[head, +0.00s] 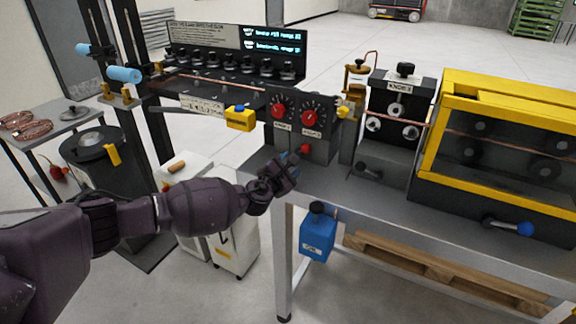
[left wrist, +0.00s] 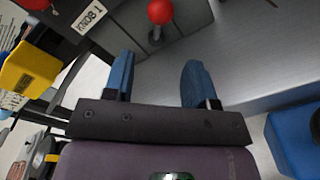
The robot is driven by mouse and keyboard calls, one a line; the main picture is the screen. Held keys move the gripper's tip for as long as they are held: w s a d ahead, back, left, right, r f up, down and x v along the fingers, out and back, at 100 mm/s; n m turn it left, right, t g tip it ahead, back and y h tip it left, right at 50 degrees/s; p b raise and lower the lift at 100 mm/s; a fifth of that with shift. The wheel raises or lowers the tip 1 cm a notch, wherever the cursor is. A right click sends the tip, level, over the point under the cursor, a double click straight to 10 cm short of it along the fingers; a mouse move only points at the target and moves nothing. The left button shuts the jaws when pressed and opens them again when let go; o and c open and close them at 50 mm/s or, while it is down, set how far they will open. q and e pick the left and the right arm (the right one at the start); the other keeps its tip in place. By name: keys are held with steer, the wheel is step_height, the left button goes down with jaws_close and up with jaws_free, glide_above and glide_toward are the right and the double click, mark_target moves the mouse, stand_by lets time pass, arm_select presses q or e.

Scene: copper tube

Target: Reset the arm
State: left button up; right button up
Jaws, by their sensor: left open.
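My left arm reaches in from the left in the head view, and its gripper (head: 287,170) is above the front left corner of the workbench, just in front of the black control box (head: 306,115) with two red knobs. In the left wrist view my left gripper (left wrist: 158,82) has its two blue fingers spread apart with nothing between them. A red ball-ended lever (left wrist: 160,12) stands just beyond the fingers, apart from them; it also shows in the head view (head: 305,148). My right gripper is not in view.
The workbench (head: 340,190) carries a roller unit (head: 398,110) and a yellow-framed machine (head: 500,150). A copper tube (head: 215,83) runs level behind my arm. A blue canister (head: 317,235) hangs below the bench edge. A side table (head: 40,130) with copper coils stands left.

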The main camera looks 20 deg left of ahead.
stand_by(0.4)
arm_select(q)
steer(key=s+d+f+n+g+y, duration=0.2)
steer(key=s+f+n, duration=0.2)
steer(key=s+n, duration=0.6)
steer(key=s+d+f+n+g+y, duration=0.2)
steer(key=s+f+n, duration=0.2)
steer(key=s+n, duration=0.65)
steer(key=s+a+n+g, duration=0.4)
steer(key=s+n+g, duration=0.1)
steer(key=s+n, duration=0.85)
steer(key=s+a+n+g, duration=0.4)
steer(key=s+n, duration=0.8)
steer(key=s, duration=0.2)
steer(key=w+f+t+h+b, duration=0.1)
steer(key=w+f+t, duration=0.6)
steer(key=f, duration=0.4)
steer(key=shift+w+d+f+t, duration=0.2)
steer(key=shift+w+f+t, duration=0.1)
